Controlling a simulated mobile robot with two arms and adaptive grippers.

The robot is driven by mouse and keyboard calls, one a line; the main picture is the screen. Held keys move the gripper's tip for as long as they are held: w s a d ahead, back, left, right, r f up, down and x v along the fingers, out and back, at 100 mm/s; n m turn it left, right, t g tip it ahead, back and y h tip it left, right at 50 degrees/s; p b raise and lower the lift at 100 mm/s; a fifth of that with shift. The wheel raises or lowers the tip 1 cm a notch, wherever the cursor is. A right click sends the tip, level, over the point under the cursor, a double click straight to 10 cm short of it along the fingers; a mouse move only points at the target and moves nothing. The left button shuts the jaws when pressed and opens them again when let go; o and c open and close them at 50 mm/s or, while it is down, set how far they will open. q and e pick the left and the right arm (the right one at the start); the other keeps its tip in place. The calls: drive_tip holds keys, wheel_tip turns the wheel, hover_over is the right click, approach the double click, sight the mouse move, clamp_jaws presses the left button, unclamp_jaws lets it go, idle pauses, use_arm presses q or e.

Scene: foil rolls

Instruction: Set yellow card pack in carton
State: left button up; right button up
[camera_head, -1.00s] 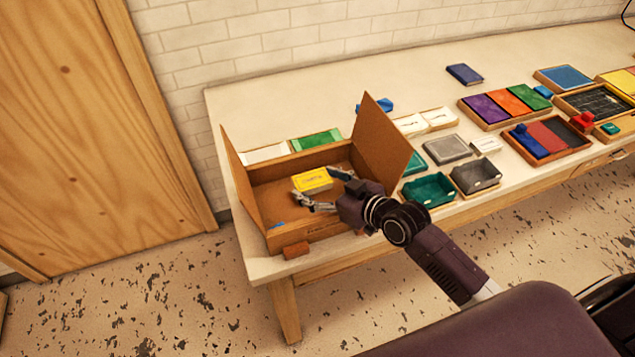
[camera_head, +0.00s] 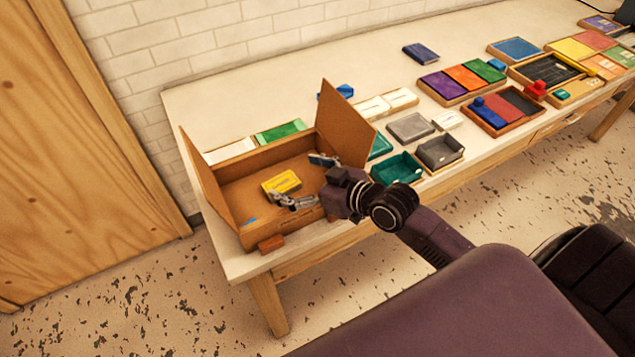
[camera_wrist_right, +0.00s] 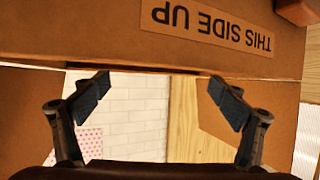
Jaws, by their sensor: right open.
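The yellow card pack (camera_head: 281,182) lies inside the open carton (camera_head: 240,196), near the middle of its floor. The carton stands at the left end of the table with its side flaps raised. My right gripper (camera_head: 307,181) is open over the right part of the carton, its fingers spread beside the pack and apart from it. In the right wrist view the open fingers (camera_wrist_right: 160,98) have nothing between them. Cardboard of the carton with an upside-down "THIS SIDE UP" label (camera_wrist_right: 213,24) fills the top there. The pack is not in that view. My left gripper is not in view.
The carton's right flap (camera_head: 345,125) stands up behind my right gripper. Teal (camera_head: 397,168) and grey (camera_head: 440,152) trays are to its right. Green (camera_head: 280,131) and white (camera_head: 230,150) items lie behind the carton. The table's back left is clear.

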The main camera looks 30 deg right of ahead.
drive_tip(key=b+v, duration=0.1)
drive_tip(key=v, duration=0.7)
drive_tip(key=shift+s+r, duration=0.1)
drive_tip(key=shift+s, duration=0.1)
idle(0.3)
